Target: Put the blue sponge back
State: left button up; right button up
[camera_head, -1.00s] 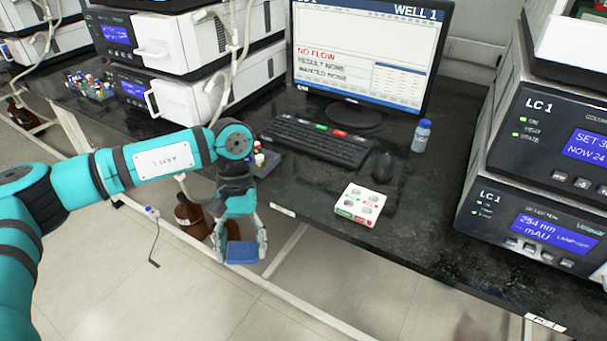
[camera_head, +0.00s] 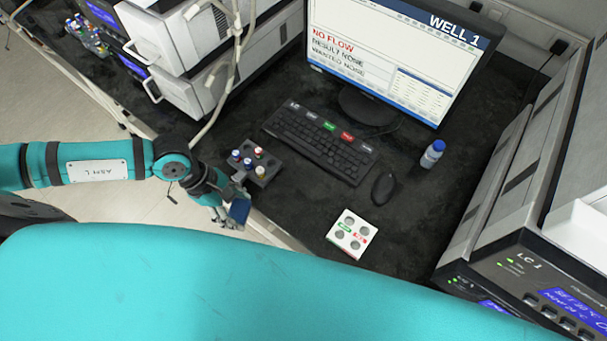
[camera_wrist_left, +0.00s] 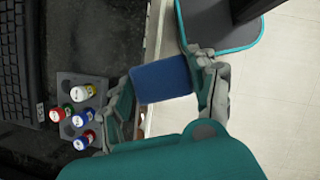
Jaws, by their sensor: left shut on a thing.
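The blue sponge (camera_head: 239,211) is held between the fingers of my left gripper (camera_head: 229,212), at the front edge of the dark bench in the head view. In the left wrist view the sponge (camera_wrist_left: 161,81) sits flat between the two fingertips of my left gripper (camera_wrist_left: 164,84), with pale floor and the bench edge beyond it. The left gripper is shut on it. The gripper is beside a grey vial rack (camera_head: 271,171). My right gripper is not in view.
The grey rack holds several capped vials. A white block with round wells (camera_head: 351,234) lies on the bench (camera_head: 300,205). A keyboard (camera_head: 318,143), mouse (camera_head: 384,188), blue-capped bottle (camera_head: 432,154) and monitor (camera_head: 398,62) stand behind. Instrument stacks flank both sides.

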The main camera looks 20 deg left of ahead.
pick_arm(q)
jog(key=p, duration=0.5)
send_over(304, 200)
jog(key=a, duration=0.2)
jog(key=shift+s+d+f, duration=0.15)
jog(key=shift+d+f, duration=0.05)
jog(key=shift+f, duration=0.4)
jog(key=shift+d+f, duration=0.1)
jog(key=shift+d, duration=0.05)
notch_tip(304, 200, down, 3)
jog(key=shift+p, duration=0.4)
jog(key=shift+f, duration=0.25)
jog(key=shift+f, duration=0.2)
jog(key=o, duration=1.1)
jog(key=shift+r, duration=0.1)
